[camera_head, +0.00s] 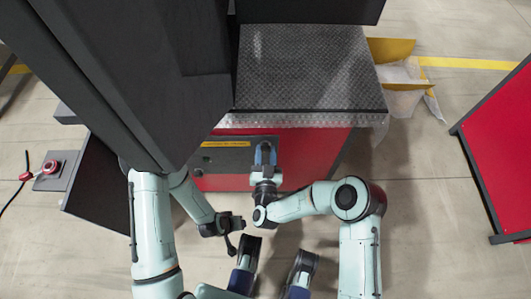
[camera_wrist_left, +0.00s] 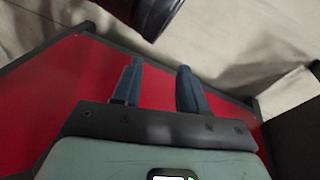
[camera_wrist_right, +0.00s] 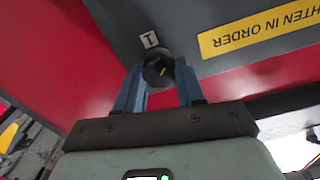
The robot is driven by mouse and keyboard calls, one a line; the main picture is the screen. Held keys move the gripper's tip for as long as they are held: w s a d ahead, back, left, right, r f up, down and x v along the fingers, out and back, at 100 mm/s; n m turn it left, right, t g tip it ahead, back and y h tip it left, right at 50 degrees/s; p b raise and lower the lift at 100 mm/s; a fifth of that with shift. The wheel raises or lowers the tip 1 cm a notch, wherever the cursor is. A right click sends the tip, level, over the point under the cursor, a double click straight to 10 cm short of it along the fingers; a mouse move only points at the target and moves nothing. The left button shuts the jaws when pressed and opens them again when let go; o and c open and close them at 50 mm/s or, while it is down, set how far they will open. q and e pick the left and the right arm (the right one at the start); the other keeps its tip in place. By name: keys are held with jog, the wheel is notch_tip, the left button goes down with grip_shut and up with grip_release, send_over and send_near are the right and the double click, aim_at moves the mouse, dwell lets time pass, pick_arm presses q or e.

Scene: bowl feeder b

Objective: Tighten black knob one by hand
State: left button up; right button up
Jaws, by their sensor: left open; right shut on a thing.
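Black knob one (camera_wrist_right: 158,70) sits on the grey panel (camera_wrist_right: 115,20), right below a small white label marked 1 (camera_wrist_right: 149,39). My right gripper (camera_wrist_right: 159,78) is shut on this knob, with one blue finger on each side of it. In the head view my right gripper (camera_head: 265,155) reaches the grey panel on the front of the red machine, and the knob is hidden there. My left gripper (camera_wrist_left: 159,66) is open, with nothing between its fingers. It is away from the panel, in front of a red surface in its wrist view.
A yellow label (camera_wrist_right: 260,30) is right of the knob. A textured metal top (camera_head: 300,70) overhangs the panel. A large dark housing (camera_head: 130,70) stands at left. A red knob on a grey box (camera_head: 45,170) is farther left. A red cabinet (camera_head: 500,150) stands at right.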

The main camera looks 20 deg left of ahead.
jog(key=m, duration=0.3)
jog(key=shift+f, duration=0.15)
jog(key=m+b, duration=0.1)
jog(key=m, duration=0.3)
pick_arm(q)
jog(key=shift+g, duration=0.5)
jog(key=shift+s+a+f+b, duration=0.25)
jog(key=shift+s+f, duration=0.3)
jog(key=shift+f, duration=0.3)
jog(key=shift+s+a+f+b, duration=0.2)
jog(key=shift+s+f, duration=0.35)
jog(key=shift+f, duration=0.3)
pick_arm(e)
jog(key=shift+m, duration=2.7)
jog(key=o, duration=1)
jog(key=shift+o, duration=0.2)
